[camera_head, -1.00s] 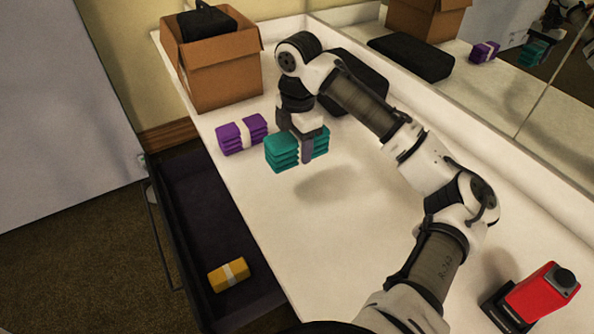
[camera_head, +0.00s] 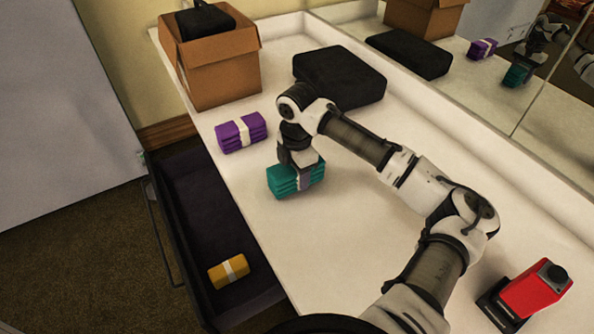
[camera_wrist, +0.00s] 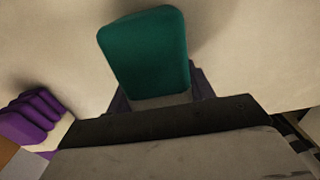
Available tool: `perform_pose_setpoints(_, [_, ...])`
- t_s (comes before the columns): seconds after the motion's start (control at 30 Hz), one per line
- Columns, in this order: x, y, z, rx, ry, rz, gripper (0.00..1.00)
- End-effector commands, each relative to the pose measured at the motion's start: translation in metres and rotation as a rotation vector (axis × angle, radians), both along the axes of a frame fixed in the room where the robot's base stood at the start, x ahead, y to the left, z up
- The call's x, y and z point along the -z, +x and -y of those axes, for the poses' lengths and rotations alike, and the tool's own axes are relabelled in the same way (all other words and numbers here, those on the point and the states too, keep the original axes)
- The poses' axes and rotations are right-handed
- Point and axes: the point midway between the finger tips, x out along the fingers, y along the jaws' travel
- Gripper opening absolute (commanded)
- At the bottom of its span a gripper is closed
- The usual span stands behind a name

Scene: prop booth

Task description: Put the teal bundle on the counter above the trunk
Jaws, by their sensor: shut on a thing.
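The teal bundle (camera_head: 283,184) is a stack of folded cloth at the near-left edge of the white counter (camera_head: 340,240). My gripper (camera_head: 301,174) is shut on it from above. The bundle is low over the counter or touching it; I cannot tell which. In the wrist view the teal bundle (camera_wrist: 148,50) sticks out past the gripper, and its middle is hidden. A dark open drawer-like trunk (camera_head: 205,215) lies below the counter's left edge, with a yellow bundle (camera_head: 228,271) inside.
A purple bundle (camera_head: 240,132) with a white band lies behind the teal one. A cardboard box (camera_head: 218,75) with a black item stands at the back left. A black case (camera_head: 340,76) lies by the mirror. A red device (camera_head: 536,288) is front right. The middle counter is free.

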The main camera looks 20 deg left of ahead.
Motion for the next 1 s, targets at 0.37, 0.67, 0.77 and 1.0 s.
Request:
perform_pose_setpoints(0.37, [0.003, 0.0, 0.0, 0.0, 0.0, 0.0, 0.74])
perform_pose_setpoints(0.67, [-0.005, 0.0, 0.0, 0.0, 0.001, 0.001, 0.74])
perform_pose_setpoints(0.77, [-0.02, 0.001, -0.001, 0.0, 0.002, 0.002, 0.74])
perform_pose_setpoints(1.0, [-0.073, 0.0, -0.001, -0.001, 0.001, 0.003, 0.74])
